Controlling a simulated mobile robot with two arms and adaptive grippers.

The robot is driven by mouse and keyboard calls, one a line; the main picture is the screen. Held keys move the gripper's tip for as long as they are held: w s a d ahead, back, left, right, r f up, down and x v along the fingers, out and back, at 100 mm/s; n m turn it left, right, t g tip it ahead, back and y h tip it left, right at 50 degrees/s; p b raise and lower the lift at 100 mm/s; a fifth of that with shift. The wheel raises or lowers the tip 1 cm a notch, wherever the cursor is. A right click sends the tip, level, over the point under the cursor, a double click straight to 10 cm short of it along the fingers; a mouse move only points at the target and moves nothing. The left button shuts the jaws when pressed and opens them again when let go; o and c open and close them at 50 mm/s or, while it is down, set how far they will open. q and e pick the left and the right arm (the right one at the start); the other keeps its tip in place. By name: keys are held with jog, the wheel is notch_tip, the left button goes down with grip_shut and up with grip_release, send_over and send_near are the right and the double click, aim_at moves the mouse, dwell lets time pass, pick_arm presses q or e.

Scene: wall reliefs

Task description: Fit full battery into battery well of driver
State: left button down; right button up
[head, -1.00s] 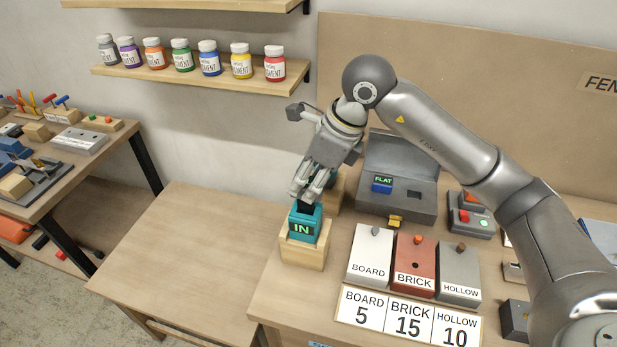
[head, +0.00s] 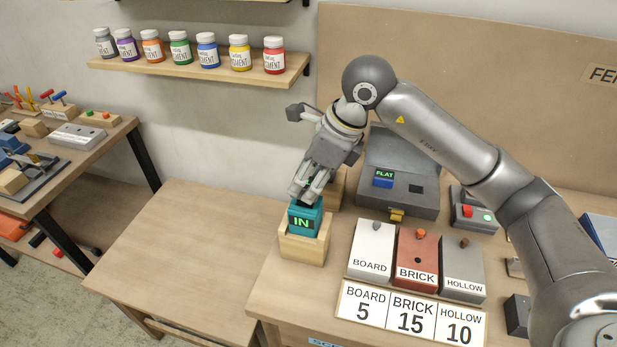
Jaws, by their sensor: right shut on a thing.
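The driver is the teal block (head: 302,221) with a lit green "IN" display. It stands upright in a light wooden cradle (head: 303,248) at the table's left edge. My right gripper (head: 304,200) is directly above it, pointing down and shut on a small dark piece at the block's top. I take this piece for the full battery; its body is hidden in the block and behind the fingers. A blue battery marked "FLAT" (head: 383,178) sits at the grey charger-like case (head: 397,204) behind. My left gripper is not in view.
White, red and grey blocks (head: 417,260) labelled BOARD, BRICK and HOLLOW stand right of the cradle, with number cards (head: 411,314) in front. Another wooden block is partly hidden behind my gripper. The lower table (head: 190,250) at left is bare. A shelf (head: 200,70) holds several jars.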

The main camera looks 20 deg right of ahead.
jog(key=shift+f+b, duration=0.95)
jog(key=shift+f, duration=0.2)
jog(key=o, duration=1.2)
jog(key=shift+r, duration=0.1)
jog(key=v, duration=1.2)
